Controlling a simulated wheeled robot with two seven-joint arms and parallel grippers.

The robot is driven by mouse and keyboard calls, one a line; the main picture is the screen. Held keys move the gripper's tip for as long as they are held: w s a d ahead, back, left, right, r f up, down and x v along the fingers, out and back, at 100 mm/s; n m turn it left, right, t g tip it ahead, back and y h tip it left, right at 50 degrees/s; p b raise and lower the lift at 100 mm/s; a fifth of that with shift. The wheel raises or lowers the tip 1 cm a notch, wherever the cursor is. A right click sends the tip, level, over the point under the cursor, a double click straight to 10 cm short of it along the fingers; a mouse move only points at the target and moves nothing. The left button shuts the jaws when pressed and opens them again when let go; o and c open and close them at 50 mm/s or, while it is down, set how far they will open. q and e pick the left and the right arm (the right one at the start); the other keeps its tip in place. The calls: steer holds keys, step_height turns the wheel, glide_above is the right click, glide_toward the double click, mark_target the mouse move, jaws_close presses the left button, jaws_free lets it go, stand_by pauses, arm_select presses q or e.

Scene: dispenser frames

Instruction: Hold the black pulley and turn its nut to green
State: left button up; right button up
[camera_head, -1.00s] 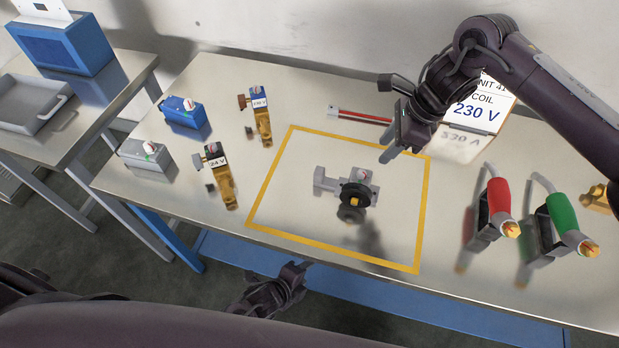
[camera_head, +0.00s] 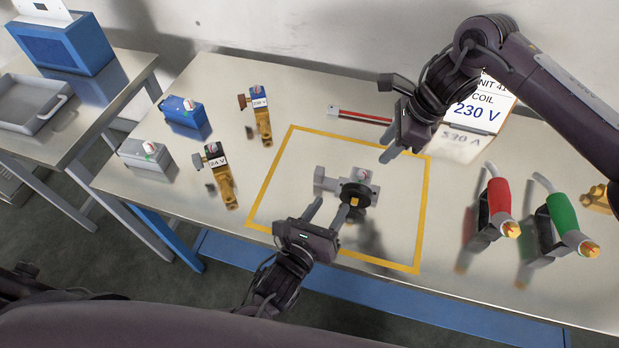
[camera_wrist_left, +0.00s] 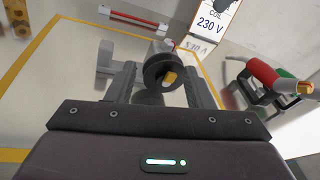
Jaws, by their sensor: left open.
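The black pulley (camera_head: 364,190) sits on the front of a grey fixture (camera_head: 328,181) inside the yellow outlined area. A gold nut (camera_head: 354,202) sticks out of its centre; no green shows on the nut. My left gripper (camera_head: 328,208) is open just in front of the pulley. In the left wrist view the pulley (camera_wrist_left: 153,72) and the nut (camera_wrist_left: 169,77) appear between its spread fingers, with no clear contact. My right gripper (camera_head: 400,150) hangs over the back right of the area, apart from the pulley; its finger gap is unclear.
Red (camera_head: 498,196) and green (camera_head: 562,215) handled tools stand in holders on the right. A 230 V sign (camera_head: 480,110) stands at the back. Brass valves with coils (camera_head: 223,180) and blue and grey boxes (camera_head: 147,160) are on the left. The yellow outline (camera_head: 262,205) encloses mostly bare table.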

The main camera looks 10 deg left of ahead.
arm_select(q)
steer(key=w+a+r+t+y, duration=0.2)
steer(key=w+a+y, duration=0.1)
steer(key=w+a, duration=0.2)
steer(key=m, duration=0.1)
glide_toward(318, 177)
steer(key=w, duration=0.3)
steer(key=shift+w+d+f, duration=0.25)
steer(key=w, duration=0.6)
steer(key=shift+w+d+r, duration=0.1)
steer(key=shift+w+d, duration=0.15)
steer(key=shift+w, duration=0.35)
jaws_close()
